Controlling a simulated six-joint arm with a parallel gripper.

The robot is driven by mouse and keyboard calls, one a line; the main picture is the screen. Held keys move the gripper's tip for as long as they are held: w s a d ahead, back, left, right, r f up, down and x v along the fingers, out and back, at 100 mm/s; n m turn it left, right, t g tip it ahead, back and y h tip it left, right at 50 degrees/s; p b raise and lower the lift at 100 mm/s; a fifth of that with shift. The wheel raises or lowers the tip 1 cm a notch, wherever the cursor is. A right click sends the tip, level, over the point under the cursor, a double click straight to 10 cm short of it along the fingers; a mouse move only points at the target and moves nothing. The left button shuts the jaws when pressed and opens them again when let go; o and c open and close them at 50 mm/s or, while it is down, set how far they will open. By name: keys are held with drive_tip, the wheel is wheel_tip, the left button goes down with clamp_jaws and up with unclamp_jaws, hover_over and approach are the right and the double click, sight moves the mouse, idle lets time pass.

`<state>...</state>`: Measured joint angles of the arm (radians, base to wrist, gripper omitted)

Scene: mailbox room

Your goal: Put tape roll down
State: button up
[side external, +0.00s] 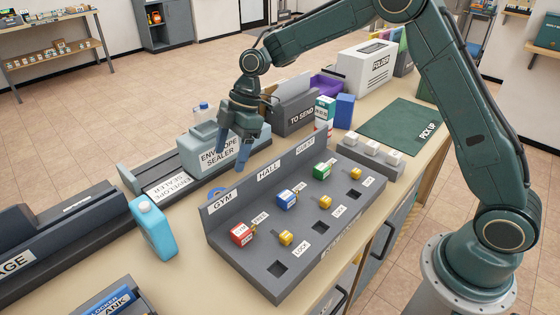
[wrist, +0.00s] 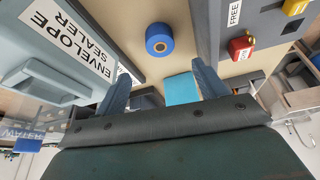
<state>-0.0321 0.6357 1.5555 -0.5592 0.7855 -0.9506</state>
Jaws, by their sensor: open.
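The blue tape roll (wrist: 159,40) stands on the tan table in the wrist view, between the envelope sealer and the grey key panel. In the side external view only a blue bit of it (side external: 214,193) shows behind the panel's GYM end. My gripper (side external: 232,155) is open with nothing between its fingers, above the strip of table beside the envelope sealer. In the wrist view the two fingertips (wrist: 160,76) are apart, and the tape roll lies beyond them, not touching either.
The envelope sealer (side external: 205,150) is close on one side. The key panel (side external: 290,232), with red, blue and green boxes and yellow knobs, is on the other. A light-blue bottle (side external: 152,228) stands left of the panel. A green PICK UP mat (side external: 400,123) is clear.

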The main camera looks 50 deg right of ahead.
drive_tip(key=shift+r, duration=0.1)
drive_tip(key=s+d+r+m+t+h, duration=0.1)
drive_tip(key=s+d+r+m, duration=0.25)
drive_tip(key=s+r, duration=0.35)
drive_tip(key=s+d+r+m+t+h, duration=0.1)
drive_tip(key=s+d+r+m+t, duration=0.2)
drive_tip(key=s+r, duration=0.45)
drive_tip(key=s+d+m+h, duration=0.1)
drive_tip(key=s+d+m, duration=0.2)
drive_tip(key=s, duration=0.6)
drive_tip(key=s+d+m+h, duration=0.1)
drive_tip(key=s+d+m, duration=0.2)
drive_tip(key=s+m, duration=0.3)
drive_tip(key=s, duration=0.4)
drive_tip(key=shift+s+f+m+t, duration=0.15)
drive_tip(key=shift+s+m+t, duration=0.05)
drive_tip(key=shift+m+t, duration=0.2)
